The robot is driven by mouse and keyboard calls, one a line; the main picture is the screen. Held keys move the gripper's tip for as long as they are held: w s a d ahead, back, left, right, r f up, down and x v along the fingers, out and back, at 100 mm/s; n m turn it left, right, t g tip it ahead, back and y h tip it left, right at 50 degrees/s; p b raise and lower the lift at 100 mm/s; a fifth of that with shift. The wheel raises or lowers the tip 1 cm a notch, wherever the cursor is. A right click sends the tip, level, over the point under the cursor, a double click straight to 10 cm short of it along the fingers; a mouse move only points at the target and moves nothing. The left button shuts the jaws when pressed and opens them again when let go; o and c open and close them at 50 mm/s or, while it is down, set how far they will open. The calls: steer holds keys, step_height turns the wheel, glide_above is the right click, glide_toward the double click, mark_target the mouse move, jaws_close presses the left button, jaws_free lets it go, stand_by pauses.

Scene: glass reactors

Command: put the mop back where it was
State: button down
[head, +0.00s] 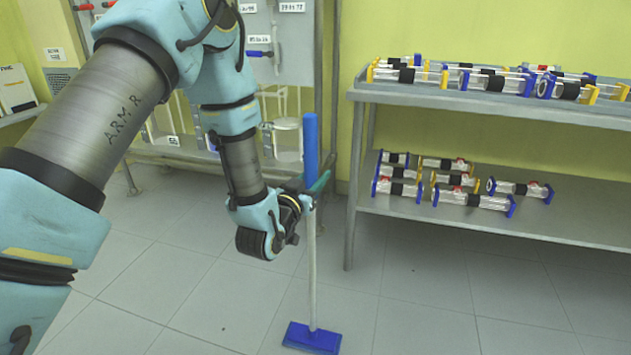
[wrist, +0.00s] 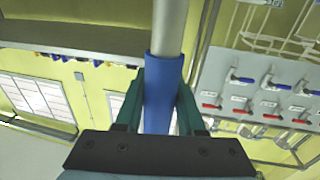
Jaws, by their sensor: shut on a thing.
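The mop stands upright in the head view, with a blue grip (head: 311,145) at the top, a pale shaft (head: 312,265) and a flat blue head (head: 312,338) at floor level. I cannot tell whether the head touches the tiles. My gripper (head: 312,192) is shut on the mop near the lower end of its blue grip. In the wrist view my gripper's two green fingers (wrist: 158,108) lie on either side of the blue grip (wrist: 163,85), and the pale shaft (wrist: 170,25) runs on beyond it.
A grey metal shelf (head: 480,108) with several glass reactors on two levels stands close to the right of the mop. A metal frame with valves and glass vessels (head: 287,138) stands behind my arm. Open tiled floor (head: 410,315) lies in front of the shelf.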

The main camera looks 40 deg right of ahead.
steer(key=shift+f, duration=0.25)
steer(key=shift+f, duration=0.2)
steer(key=c, duration=0.5)
jaws_free()
steer(key=shift+r, duration=0.1)
steer(key=shift+s+a, duration=0.1)
steer(key=shift+a, duration=0.05)
steer(key=v, duration=1.1)
steer(key=shift+s+a+b, duration=0.15)
steer(key=shift+a+b, duration=0.15)
